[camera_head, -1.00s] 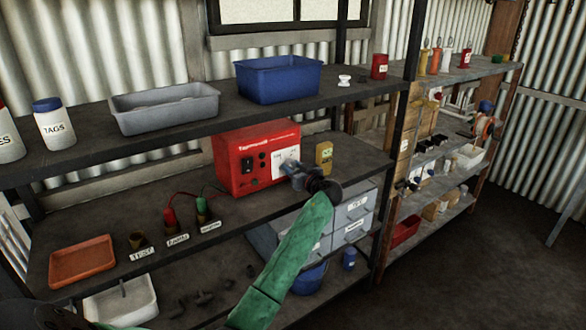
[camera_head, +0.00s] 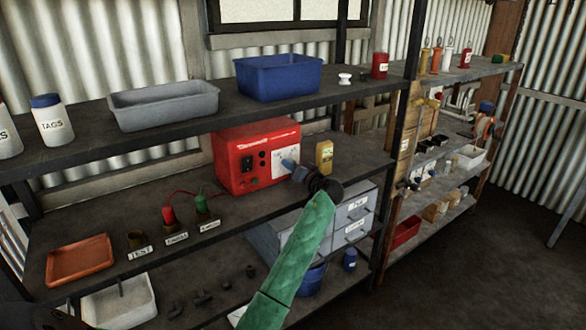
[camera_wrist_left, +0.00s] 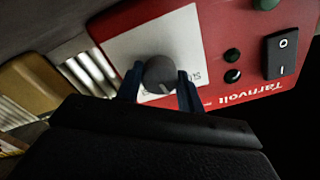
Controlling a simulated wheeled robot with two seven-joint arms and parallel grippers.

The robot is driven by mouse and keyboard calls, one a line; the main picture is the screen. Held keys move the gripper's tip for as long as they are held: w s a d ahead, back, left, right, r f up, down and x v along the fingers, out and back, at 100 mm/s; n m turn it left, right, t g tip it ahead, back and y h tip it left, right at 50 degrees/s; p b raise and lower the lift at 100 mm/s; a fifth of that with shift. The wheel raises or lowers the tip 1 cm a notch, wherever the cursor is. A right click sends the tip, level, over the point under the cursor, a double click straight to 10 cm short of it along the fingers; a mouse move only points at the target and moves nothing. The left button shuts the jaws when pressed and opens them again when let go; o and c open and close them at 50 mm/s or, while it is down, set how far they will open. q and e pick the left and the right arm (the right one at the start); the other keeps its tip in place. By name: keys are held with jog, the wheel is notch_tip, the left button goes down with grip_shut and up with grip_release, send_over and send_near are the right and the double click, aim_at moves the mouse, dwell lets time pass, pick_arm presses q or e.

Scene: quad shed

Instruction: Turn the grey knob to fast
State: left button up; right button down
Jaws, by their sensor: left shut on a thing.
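The red box (camera_head: 232,165) marked "Tarnvolt" stands on the middle shelf. The grey knob (camera_wrist_left: 160,73) sits on its white panel (camera_wrist_left: 128,47), and a light pointer line shows on the knob's face. My left gripper (camera_wrist_left: 161,88) is shut on the knob, one blue finger on each side. In the head view my left gripper (camera_head: 289,164) reaches the front of the box, and the knob is hidden behind it. The lettering on the panel is mostly covered or too small, so I cannot tell which setting the pointer meets. My right gripper is not in view.
A yellow bottle (camera_head: 324,156) stands close to the right of the box. Red and green leads rest in holders (camera_head: 205,222) in front. A grey drawer unit (camera_head: 351,212) sits below. The upper shelf holds a blue bin (camera_head: 279,80) and a grey tray (camera_head: 165,107).

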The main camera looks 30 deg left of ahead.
pick_arm(q)
jog(key=shift+m, duration=0.9)
jog(key=shift+m+p, duration=0.5)
jog(key=shift+m, duration=0.6)
jog(key=m+p, duration=0.3)
jog(key=m, duration=0.3)
jog(key=shift+r+m+p, duration=0.1)
jog(key=shift+m+p, duration=0.2)
jog(key=shift+p, duration=0.05)
jog(key=shift+m, duration=0.4)
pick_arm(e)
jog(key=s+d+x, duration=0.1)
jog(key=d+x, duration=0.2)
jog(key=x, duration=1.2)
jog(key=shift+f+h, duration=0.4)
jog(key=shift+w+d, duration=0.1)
pick_arm(q)
jog(key=o, duration=1)
